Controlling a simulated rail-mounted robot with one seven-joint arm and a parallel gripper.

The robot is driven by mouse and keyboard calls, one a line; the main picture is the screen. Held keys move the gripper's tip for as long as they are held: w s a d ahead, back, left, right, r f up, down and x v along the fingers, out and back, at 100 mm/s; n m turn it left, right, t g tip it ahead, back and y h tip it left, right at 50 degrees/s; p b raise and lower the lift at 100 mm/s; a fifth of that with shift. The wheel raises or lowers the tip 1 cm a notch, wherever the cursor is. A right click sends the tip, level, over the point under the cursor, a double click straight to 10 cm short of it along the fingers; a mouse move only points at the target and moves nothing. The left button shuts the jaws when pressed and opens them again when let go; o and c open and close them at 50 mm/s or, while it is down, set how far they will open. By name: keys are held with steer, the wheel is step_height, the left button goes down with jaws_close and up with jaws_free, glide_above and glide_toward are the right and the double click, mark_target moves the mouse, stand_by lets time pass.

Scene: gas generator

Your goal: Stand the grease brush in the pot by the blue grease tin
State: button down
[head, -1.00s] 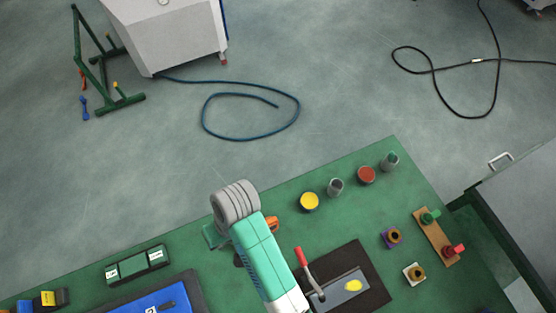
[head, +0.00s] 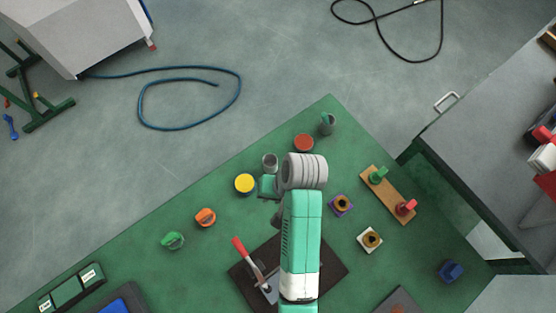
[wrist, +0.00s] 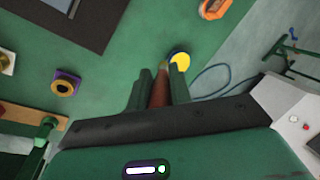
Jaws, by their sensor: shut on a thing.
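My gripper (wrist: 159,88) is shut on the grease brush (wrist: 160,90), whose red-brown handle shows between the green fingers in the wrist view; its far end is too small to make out. In the head view my gripper (head: 268,187) is over the bench, close to a grey pot (head: 270,162). This pot stands between a yellow-topped tin (head: 244,184) and a red-topped tin (head: 303,142). A second grey pot (head: 327,124), with something green at it, stands beyond the red tin. The yellow tin (wrist: 180,59) also shows in the wrist view.
An orange knob (head: 205,217) and a green knob (head: 173,240) sit left. A dark mat (head: 325,268) bears a red-handled tool (head: 243,252). Purple (head: 341,205) and white (head: 370,240) square parts and a wooden board (head: 388,194) lie right.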

steer(key=w+d+f+b, duration=0.1)
steer(key=w+f, duration=0.1)
steer(key=w, duration=0.4)
steer(key=w+d+f+b, duration=0.1)
steer(key=w+f+b, duration=0.1)
steer(key=w, duration=0.5)
steer(key=shift+f, duration=0.35)
steer(key=shift+f, duration=0.1)
steer(key=shift+a+f, duration=0.1)
steer(key=shift+f, duration=0.4)
steer(key=c, duration=1.3)
jaws_free()
steer(key=shift+r, duration=0.1)
steer(key=p+v, duration=0.2)
steer(key=v, duration=1.1)
steer(key=shift+s+a, duration=0.1)
